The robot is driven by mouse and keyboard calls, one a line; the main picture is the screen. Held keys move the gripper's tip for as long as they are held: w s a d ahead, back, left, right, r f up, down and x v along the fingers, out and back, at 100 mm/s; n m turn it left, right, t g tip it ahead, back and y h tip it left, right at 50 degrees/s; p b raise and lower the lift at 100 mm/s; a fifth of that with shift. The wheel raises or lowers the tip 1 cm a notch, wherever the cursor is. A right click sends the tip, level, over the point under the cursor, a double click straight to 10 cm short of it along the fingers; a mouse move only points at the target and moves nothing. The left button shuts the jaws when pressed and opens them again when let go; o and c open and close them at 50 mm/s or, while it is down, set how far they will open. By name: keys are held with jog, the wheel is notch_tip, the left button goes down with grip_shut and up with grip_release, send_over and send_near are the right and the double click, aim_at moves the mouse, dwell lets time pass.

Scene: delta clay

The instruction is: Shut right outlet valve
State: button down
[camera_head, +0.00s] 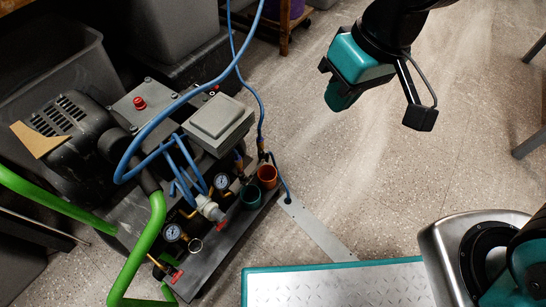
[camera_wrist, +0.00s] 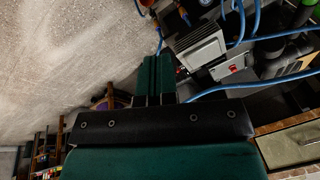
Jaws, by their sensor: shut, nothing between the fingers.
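The compressor unit (camera_head: 212,240) stands at the left in the head view, with two round gauges and brass fittings along its front. A red lever (camera_head: 177,276) shows at the front left outlet. Another small red part (camera_head: 222,214) shows near the right gauge (camera_head: 221,181). I cannot tell for sure which is the right outlet valve's handle, or its position. My gripper (camera_head: 341,97) is up and to the right of the unit, over open floor, touching nothing. Its teal fingers also show in the wrist view (camera_wrist: 158,72), shut together and empty.
Blue hoses (camera_head: 160,120) loop over the unit, and green tube handles (camera_head: 150,225) stick out at its left. Grey bins (camera_head: 65,85) stand behind.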

jog(key=w+a+f+t+h, duration=0.1)
jog(key=w+a+f, duration=0.2)
jog(key=f, duration=0.4)
jog(key=w+a+f+t+h, duration=0.1)
jog(key=w+a+f, duration=0.2)
jog(key=f, duration=0.5)
jog(key=n+t+b, duration=0.2)
jog(key=n+t, duration=0.2)
send_near(266, 155)
jog(key=s+f+b+x, duration=0.1)
jog(key=b+x, duration=0.3)
jog(key=x, duration=0.3)
jog(key=shift+a+h, duration=0.2)
jog(key=shift+h, duration=0.1)
jog(key=shift+f, duration=0.1)
jog(key=shift+w+d+r+p, duration=0.15)
jog(key=shift+r+p, duration=0.15)
jog(key=shift+p, duration=0.3)
jog(key=shift+f, duration=0.15)
jog(key=shift+r+p, duration=0.7)
jog(key=shift+r, duration=0.2)
